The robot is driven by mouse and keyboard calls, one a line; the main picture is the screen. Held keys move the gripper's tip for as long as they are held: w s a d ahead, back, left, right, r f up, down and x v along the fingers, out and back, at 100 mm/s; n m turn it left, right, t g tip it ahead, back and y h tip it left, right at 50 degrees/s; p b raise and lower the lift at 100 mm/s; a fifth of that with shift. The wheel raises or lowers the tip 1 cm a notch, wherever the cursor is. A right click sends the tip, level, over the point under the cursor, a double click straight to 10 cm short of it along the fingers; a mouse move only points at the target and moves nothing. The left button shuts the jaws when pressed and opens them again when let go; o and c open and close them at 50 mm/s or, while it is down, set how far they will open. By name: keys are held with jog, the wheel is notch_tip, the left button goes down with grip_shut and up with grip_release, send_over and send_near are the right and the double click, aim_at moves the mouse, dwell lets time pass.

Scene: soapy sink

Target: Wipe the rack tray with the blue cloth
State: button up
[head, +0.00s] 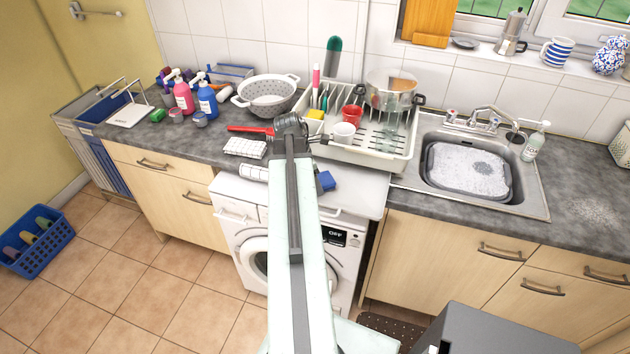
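The rack tray (395,163) is cream-white and stands on the worktop left of the sink, holding dishes. A small folded blue thing, which looks like the blue cloth (326,181), lies on the white washing machine top in front of the tray, just right of my arm. My arm reaches up the middle of the view. Its dark end, my gripper (292,124), is near the tray's left front corner. The fingers are too small and dark to tell open from shut, or whether they hold anything.
The tray holds a steel pot (390,90), a red cup (352,112), a white cup (343,132) and a yellow sponge (315,114). A colander (267,95) and a red-handled tool (250,129) are left. The sink (465,170) holds suds.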

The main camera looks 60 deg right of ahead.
jog(key=shift+r+p, duration=2.75)
jog(key=shift+r, duration=0.2)
notch_tip(320, 180, up, 3)
jog(key=p, duration=0.3)
jog(key=shift+r, duration=0.1)
